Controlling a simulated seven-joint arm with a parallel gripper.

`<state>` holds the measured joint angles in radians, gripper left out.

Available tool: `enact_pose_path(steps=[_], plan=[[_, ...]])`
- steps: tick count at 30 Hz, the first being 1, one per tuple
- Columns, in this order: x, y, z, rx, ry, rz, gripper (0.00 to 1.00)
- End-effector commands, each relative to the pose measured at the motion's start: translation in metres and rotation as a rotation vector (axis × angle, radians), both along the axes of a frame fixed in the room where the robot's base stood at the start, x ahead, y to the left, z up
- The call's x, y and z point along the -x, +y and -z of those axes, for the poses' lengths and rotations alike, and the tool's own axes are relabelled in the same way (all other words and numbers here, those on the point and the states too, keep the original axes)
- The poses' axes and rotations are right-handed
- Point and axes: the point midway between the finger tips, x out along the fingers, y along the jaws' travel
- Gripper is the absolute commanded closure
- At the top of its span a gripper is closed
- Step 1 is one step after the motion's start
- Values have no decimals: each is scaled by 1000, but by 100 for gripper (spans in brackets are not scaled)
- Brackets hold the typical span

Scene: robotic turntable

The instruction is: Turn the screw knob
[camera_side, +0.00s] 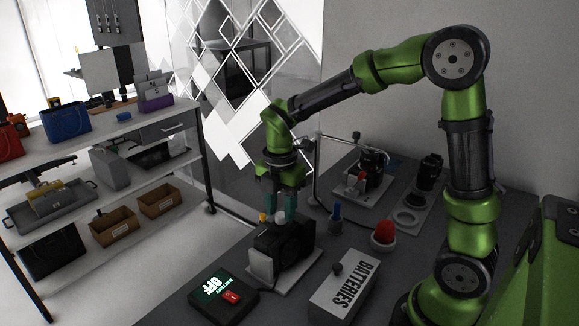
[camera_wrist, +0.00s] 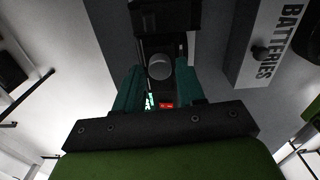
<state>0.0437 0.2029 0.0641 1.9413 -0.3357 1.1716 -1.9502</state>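A black machine (camera_side: 284,243) stands on a light base plate on the dark table in the side view. A small pale grey round knob (camera_side: 280,217) sits on its top, with a small yellow part beside it. My gripper (camera_side: 281,208) points down right above this knob, with teal fingers. In the wrist view, the grey knob (camera_wrist: 159,67) lies in line with the gap between the fingers of my gripper (camera_wrist: 158,72). The fingers are apart and a gap shows between them and the knob. I cannot tell whether the fingertips reach down around it.
A white BATTERIES box (camera_side: 344,290), a red button (camera_side: 383,234) and a blue-handled part (camera_side: 336,217) stand to the right. A metal frame (camera_side: 318,170) rises behind my gripper.

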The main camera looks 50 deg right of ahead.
Motion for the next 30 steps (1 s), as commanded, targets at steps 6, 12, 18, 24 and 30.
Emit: enact_pose_path(steps=[6, 12, 18, 24, 30], plan=[[0, 0, 10, 0, 0, 1, 61], [0, 0, 10, 0, -1, 1, 61], [0, 0, 10, 0, -1, 0, 90], [0, 0, 9, 0, -1, 4, 100], [0, 0, 9, 0, -1, 46, 100]])
